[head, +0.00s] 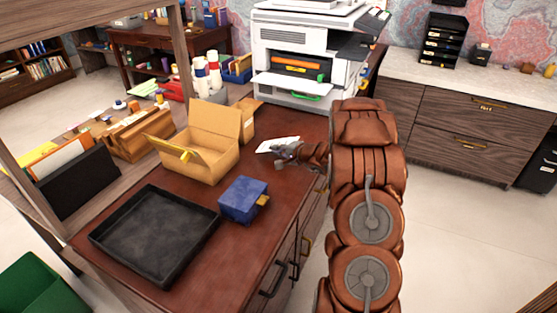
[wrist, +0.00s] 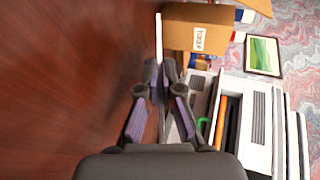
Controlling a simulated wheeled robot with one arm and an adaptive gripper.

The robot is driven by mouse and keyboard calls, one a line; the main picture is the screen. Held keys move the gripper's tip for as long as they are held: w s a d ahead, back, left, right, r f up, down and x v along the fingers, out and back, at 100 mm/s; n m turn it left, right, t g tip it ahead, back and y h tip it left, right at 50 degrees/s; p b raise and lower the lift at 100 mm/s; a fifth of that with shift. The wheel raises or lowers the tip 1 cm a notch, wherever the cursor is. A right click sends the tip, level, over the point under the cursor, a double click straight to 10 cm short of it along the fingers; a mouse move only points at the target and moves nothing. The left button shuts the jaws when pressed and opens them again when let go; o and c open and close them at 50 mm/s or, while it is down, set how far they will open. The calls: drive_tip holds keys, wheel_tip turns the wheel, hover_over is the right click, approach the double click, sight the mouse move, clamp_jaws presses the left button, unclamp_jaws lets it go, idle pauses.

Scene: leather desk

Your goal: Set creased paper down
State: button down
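The creased paper (head: 277,145) is a small white sheet at the tip of my gripper (head: 283,153), over the back part of the red-brown leather desk (head: 190,280). In the wrist view the paper (wrist: 158,45) shows nearly edge-on as a thin white strip between the two fingertips. My gripper (wrist: 160,75) is shut on it. The paper appears to be above the desk top, which fills the left of the wrist view (wrist: 60,90). The exact gap is hard to tell.
An open cardboard box (head: 205,150), a blue box (head: 243,199) and a black tray (head: 150,262) stand on the desk. A white printer (head: 290,50) stands behind. A black file holder (head: 75,182) is at the left. Bare desk lies around the blue box.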

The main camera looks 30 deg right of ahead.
drive_tip(key=shift+f+b, duration=1.45)
drive_tip(key=shift+b, duration=0.55)
drive_tip(key=c, duration=1.5)
unclamp_jaws()
drive_tip(key=shift+b+v, duration=0.85)
drive_tip(key=shift+v, duration=0.3)
drive_tip(key=shift+b+v, duration=1)
drive_tip(key=shift+v, duration=1.85)
